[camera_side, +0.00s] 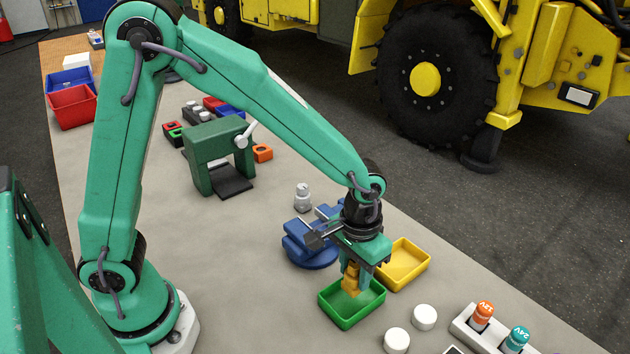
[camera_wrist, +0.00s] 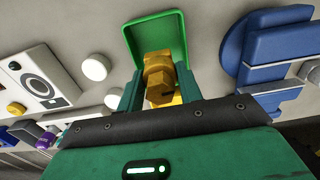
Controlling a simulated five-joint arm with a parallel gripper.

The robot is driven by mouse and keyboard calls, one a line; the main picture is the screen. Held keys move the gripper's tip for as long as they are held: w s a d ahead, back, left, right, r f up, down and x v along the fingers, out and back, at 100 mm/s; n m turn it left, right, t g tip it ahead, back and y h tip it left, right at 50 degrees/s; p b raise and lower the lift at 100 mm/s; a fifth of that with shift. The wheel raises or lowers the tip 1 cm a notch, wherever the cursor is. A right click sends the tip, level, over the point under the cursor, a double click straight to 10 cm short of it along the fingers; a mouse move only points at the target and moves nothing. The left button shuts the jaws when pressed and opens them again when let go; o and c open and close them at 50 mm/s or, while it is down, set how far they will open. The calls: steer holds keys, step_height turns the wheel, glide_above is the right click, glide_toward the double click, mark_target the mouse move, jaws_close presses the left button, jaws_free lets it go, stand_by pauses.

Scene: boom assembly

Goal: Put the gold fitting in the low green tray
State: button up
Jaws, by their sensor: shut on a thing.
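The gold fitting (camera_side: 350,279) is between the fingers of my gripper (camera_side: 357,270), which is shut on it. In the wrist view the fitting (camera_wrist: 158,76) shows between the two green fingers of my gripper (camera_wrist: 157,90). The low green tray (camera_side: 352,313) is on the table, and the fitting is over it in both views. The tray (camera_wrist: 178,22) also shows behind the fitting in the wrist view. I cannot tell whether the fitting touches the tray floor.
A yellow tray (camera_side: 414,276) stands right beside the green one. A blue vise (camera_side: 308,250) is close on the left. White round caps (camera_side: 424,317) and a white holder with orange and teal cylinders (camera_side: 487,331) are at the lower right. A green press (camera_side: 217,160) stands farther back.

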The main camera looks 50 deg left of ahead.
steer(key=shift+f, duration=1.7)
stand_by(0.8)
steer(key=o, duration=1)
steer(key=shift+o, duration=0.2)
steer(key=shift+r, duration=4.5)
